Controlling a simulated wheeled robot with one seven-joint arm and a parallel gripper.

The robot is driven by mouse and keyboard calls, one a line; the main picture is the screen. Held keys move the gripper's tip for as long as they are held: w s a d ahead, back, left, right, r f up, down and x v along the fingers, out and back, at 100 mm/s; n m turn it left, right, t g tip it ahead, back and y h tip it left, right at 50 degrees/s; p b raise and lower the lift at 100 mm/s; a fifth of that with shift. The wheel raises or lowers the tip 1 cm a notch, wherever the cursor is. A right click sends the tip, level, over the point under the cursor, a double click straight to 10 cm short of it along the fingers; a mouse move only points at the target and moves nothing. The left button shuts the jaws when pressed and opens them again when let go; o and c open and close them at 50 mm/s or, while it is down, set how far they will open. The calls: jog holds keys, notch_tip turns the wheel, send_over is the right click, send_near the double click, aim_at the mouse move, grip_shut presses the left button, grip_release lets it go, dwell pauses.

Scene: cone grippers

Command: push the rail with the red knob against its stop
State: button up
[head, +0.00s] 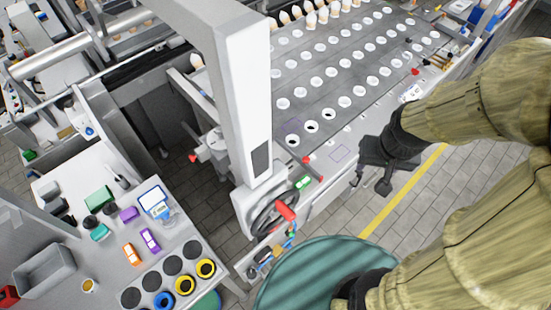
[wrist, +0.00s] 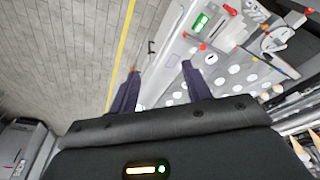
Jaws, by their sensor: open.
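Several red knobs show on the grey machine, and I cannot tell which one sits on the rail. One red knob (head: 306,159) is at the near corner of the perforated plate (head: 345,62). Another red knob (head: 415,71) is by the plate's right edge. The wrist view shows red knobs at the machine's edge, one (wrist: 203,47) beside the plate and one (wrist: 229,10) farther up. My gripper (head: 372,184) is open and empty, over the floor just off the machine's right edge. Its two fingers (wrist: 159,72) are spread apart in the wrist view. The rail's stop is not clearly made out.
A white column (head: 232,80) rises at the machine's near left. A red-handled black wheel (head: 277,214) is below it. A side table (head: 75,235) with cups, small boxes and round holders is at lower left. Tiled floor with a yellow line (head: 403,190) is free at right.

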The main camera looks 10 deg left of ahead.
dwell(0.3)
jog(key=shift+f, duration=0.25)
jog(key=c, duration=0.6)
jog(key=s+b+x, duration=0.1)
jog(key=b+x, duration=0.3)
jog(key=s+b+x, duration=0.1)
jog(key=b+x, duration=0.3)
jog(key=b, duration=0.1)
jog(key=s+b+x, duration=0.1)
jog(key=b+x, duration=0.3)
jog(key=x, duration=0.1)
jog(key=shift+f+b, duration=0.25)
jog(key=shift+b, duration=0.1)
grip_shut()
jog(key=shift+r, duration=0.1)
jog(key=shift+w, duration=0.1)
